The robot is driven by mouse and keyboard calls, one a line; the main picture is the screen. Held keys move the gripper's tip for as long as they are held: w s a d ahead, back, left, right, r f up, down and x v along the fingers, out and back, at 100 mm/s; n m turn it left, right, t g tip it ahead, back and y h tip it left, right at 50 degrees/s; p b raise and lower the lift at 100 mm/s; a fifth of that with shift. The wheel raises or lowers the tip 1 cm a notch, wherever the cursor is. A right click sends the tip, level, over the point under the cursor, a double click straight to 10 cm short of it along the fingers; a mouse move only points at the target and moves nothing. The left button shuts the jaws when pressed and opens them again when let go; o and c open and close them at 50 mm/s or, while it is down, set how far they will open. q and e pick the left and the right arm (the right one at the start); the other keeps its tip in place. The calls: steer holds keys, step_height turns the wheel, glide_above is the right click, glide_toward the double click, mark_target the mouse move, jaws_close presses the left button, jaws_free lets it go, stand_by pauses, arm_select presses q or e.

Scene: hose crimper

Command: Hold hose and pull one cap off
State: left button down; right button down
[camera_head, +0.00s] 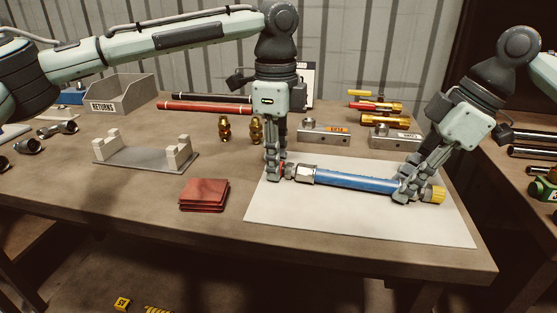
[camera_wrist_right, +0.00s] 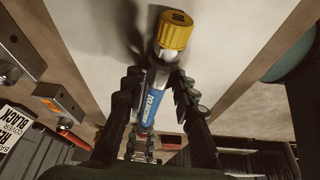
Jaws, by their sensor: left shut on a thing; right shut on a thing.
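The blue hose (camera_head: 352,181) lies lengthwise over the white sheet (camera_head: 300,216), with a silver fitting (camera_head: 304,173) at its left end. A yellow cap (camera_head: 436,194) sits on its right end; this cap shows large in the right wrist view (camera_wrist_right: 175,31). My right gripper (camera_head: 404,186) is shut around the hose just left of the yellow cap; the hose (camera_wrist_right: 152,103) passes between its fingers in the wrist view. My left gripper (camera_head: 273,168) is shut at the hose's far left end, where a bit of a reddish cap (camera_head: 284,169) shows; its fingers hide most of it.
A grey cradle (camera_head: 146,160) and red folded cloths (camera_head: 204,194) lie left of the sheet. Brass fittings (camera_head: 224,129), metal blocks (camera_head: 324,133) and several hoses stand or lie behind. A grey returns bin (camera_head: 117,94) is at the back left. The table's front edge is near.

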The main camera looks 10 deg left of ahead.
mark_target(258, 174)
arm_select(q)
steer(key=shift+a, duration=0.55)
arm_select(e)
steer(key=shift+d, duration=0.1)
arm_select(q)
steer(key=shift+w+a, duration=0.2)
steer(key=shift+a, duration=1.05)
steer(key=shift+r, duration=2.55)
arm_select(e)
steer(key=c, duration=1.1)
jaws_free()
steer(key=shift+c, duration=0.2)
steer(key=shift+r, duration=0.15)
